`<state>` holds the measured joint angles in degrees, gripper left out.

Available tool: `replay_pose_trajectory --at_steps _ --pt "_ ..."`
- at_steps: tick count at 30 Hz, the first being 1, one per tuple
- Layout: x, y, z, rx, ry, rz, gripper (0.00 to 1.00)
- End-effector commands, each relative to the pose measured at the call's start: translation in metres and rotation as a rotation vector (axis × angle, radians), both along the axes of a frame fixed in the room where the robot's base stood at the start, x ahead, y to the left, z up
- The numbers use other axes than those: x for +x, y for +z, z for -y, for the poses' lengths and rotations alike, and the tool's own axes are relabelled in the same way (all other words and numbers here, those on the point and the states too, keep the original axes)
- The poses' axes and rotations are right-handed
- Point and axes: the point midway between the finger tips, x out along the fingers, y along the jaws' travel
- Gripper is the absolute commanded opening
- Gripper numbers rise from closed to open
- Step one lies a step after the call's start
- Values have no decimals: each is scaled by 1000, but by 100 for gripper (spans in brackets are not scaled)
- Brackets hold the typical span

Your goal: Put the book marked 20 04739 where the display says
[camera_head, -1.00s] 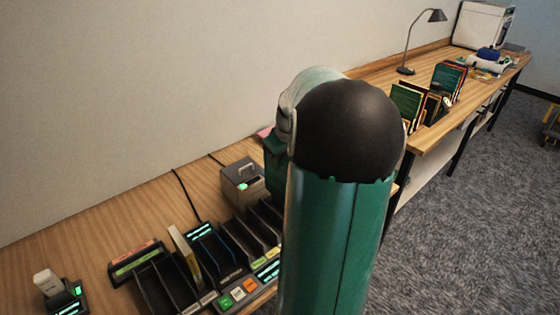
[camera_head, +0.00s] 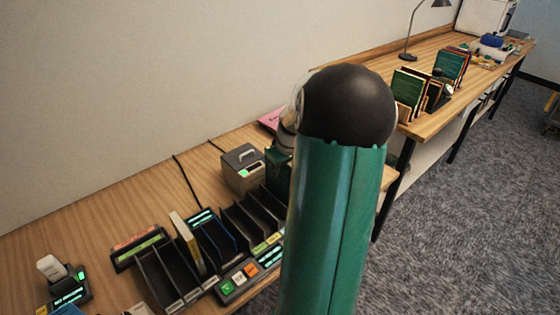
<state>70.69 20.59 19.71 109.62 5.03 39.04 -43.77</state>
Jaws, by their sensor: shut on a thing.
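My arm stands in the middle of the head view and hides my gripper, so neither its jaws nor anything in them shows. The roller sorter (camera_head: 160,275) is on the near desk, a row of dark slots with small lit labels. A pale, thin book (camera_head: 187,243) stands upright in one slot. A blue divider or book (camera_head: 220,238) stands to its right. A lit display (camera_head: 198,216) is behind the slots, its text too small to read. A pink flat thing (camera_head: 269,120) shows partly behind my arm. The number 20 04739 is not readable anywhere.
A grey box with a handle (camera_head: 243,168) stands behind the sorter. A button panel (camera_head: 240,278) is at its front. A small device (camera_head: 68,284) is at the left. Further right, a long table (camera_head: 425,127) holds upright books (camera_head: 408,92) and a lamp (camera_head: 408,56).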

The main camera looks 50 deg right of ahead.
Motion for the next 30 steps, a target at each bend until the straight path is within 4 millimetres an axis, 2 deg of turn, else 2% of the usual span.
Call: replay_pose_trajectory --at_steps 6,30 --pt "0 -10 0 -1 0 1 0" --pt "0 -18 0 0 0 0 0"
